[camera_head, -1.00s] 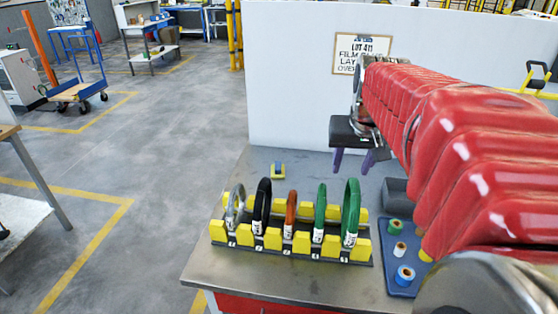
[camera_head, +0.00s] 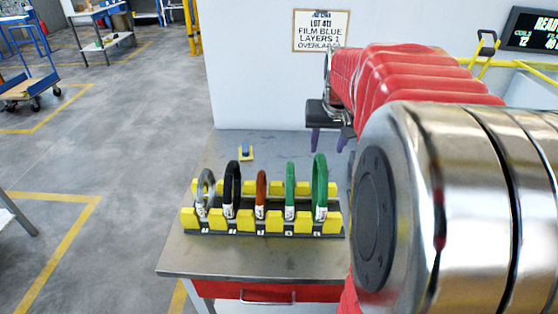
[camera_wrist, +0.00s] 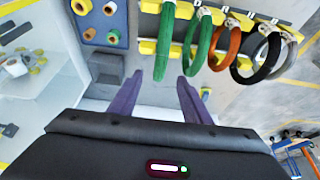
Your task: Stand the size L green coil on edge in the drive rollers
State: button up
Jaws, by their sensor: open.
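Two green coils stand on edge at the right end of a yellow-blocked rack (camera_head: 188,222) in the head view. The rightmost green coil (camera_head: 320,180) looks larger than the other green coil (camera_head: 290,187); their size labels are unreadable. They also show at the top of the wrist view, the larger-looking one (camera_wrist: 164,45) left of the other (camera_wrist: 205,45). I cannot make out the drive rollers.
An orange coil (camera_head: 261,190), a black coil (camera_head: 232,185) and a grey coil (camera_head: 205,190) share the rack. A blue tray (camera_wrist: 92,41) of rolls and a grey bin (camera_wrist: 106,68) lie beside it. A white wall (camera_head: 260,85) stands behind the bench.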

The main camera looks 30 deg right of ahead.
aim_at(322, 161)
jog(key=shift+x, duration=1.95)
jog(key=shift+x, duration=2.6)
jog(key=shift+a, duration=0.1)
jog(key=shift+c, duration=0.4)
grip_shut()
jog(key=shift+r, duration=0.1)
